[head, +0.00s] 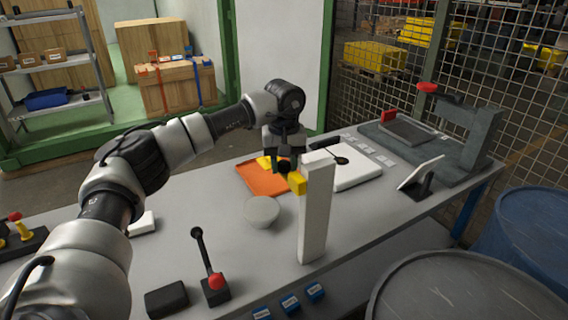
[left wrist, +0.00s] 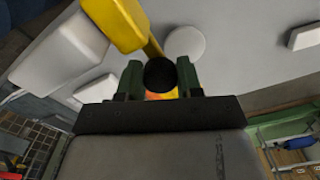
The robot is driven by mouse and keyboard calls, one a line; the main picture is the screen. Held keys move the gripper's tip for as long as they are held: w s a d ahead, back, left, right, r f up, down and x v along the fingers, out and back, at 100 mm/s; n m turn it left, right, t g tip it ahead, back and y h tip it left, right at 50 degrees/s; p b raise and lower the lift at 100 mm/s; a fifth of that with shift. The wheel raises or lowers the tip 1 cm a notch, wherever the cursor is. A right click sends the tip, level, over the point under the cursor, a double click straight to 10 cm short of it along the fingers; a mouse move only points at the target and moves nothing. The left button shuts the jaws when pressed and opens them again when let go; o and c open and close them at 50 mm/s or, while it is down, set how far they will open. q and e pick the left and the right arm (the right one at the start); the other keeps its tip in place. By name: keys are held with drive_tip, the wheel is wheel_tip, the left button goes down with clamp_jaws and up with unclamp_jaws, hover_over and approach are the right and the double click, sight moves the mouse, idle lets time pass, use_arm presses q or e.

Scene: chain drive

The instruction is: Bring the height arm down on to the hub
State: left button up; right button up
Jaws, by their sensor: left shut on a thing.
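My left gripper (head: 284,158) is above the table, shut on a black knob (left wrist: 160,73). The knob is at the end of a yellow arm, taken as the height arm (head: 297,183), which also shows in the left wrist view (left wrist: 115,22). The yellow arm sits on a tall white upright (head: 314,215), well above the table. A pale round piece (head: 262,210) stands on the table left of the upright; it shows as a disc in the left wrist view (left wrist: 186,42). I cannot tell whether it is the hub. My right gripper is not in view.
A tablet on a stand (head: 420,173) and a grey press frame (head: 470,140) stand at right.

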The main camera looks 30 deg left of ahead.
use_arm(q)
clamp_jaws()
drive_tip(key=shift+f, duration=0.2)
wheel_tip(320, 180, down, 20)
drive_tip(key=b, duration=1)
drive_tip(key=shift+f+b, duration=0.15)
drive_tip(key=shift+b, duration=0.2)
drive_tip(key=o, duration=1)
unclamp_jaws()
